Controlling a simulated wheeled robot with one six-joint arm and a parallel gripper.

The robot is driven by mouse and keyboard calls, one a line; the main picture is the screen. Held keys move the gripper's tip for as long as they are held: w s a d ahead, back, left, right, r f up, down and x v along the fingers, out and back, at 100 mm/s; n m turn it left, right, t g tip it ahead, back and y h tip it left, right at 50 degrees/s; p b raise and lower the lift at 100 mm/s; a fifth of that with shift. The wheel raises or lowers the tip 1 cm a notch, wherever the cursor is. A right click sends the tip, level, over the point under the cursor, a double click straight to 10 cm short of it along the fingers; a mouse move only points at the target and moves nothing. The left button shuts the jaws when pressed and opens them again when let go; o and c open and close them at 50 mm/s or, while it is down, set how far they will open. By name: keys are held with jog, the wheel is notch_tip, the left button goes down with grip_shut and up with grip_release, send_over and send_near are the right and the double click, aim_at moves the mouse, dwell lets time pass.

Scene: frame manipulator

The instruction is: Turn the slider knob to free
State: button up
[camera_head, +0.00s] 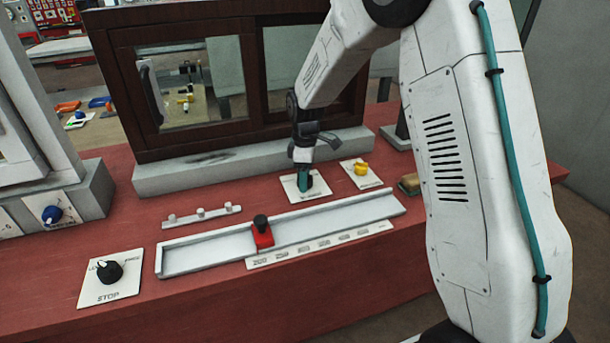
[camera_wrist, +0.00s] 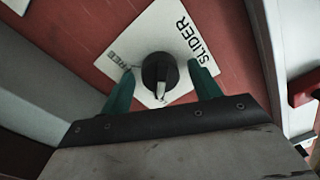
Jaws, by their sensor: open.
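The slider knob (camera_wrist: 156,70) is a round black knob with a pale pointer, on a white plate (camera_wrist: 148,36) in the wrist view. The plate reads SLIDER at the right and FREE at the left. The pointer faces the bottom of that view, towards my gripper's body. My gripper (camera_wrist: 160,68) is open, with one green finger on each side of the knob. Whether the fingers touch the knob I cannot tell. In the head view my gripper (camera_head: 304,182) is down over the plate (camera_head: 318,190) and hides the knob.
A yellow knob (camera_head: 361,169) on its own plate is close at the right. A grey rail (camera_head: 200,254) with a red slider (camera_head: 262,236) lies in front. A black STOP knob (camera_head: 109,271) is at the left. A dark window frame (camera_head: 200,138) stands behind.

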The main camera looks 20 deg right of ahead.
jog(key=c, duration=1)
jog(key=shift+o, duration=0.2)
jog(key=shift+m, duration=0.3)
jog(key=m, duration=0.3)
jog(key=shift+m, duration=0.4)
jog(key=m, duration=0.4)
jog(key=shift+m, duration=0.3)
jog(key=m, duration=0.4)
jog(key=shift+s, duration=0.1)
jog(key=shift+m+t, duration=0.3)
jog(key=shift+m, duration=2.1)
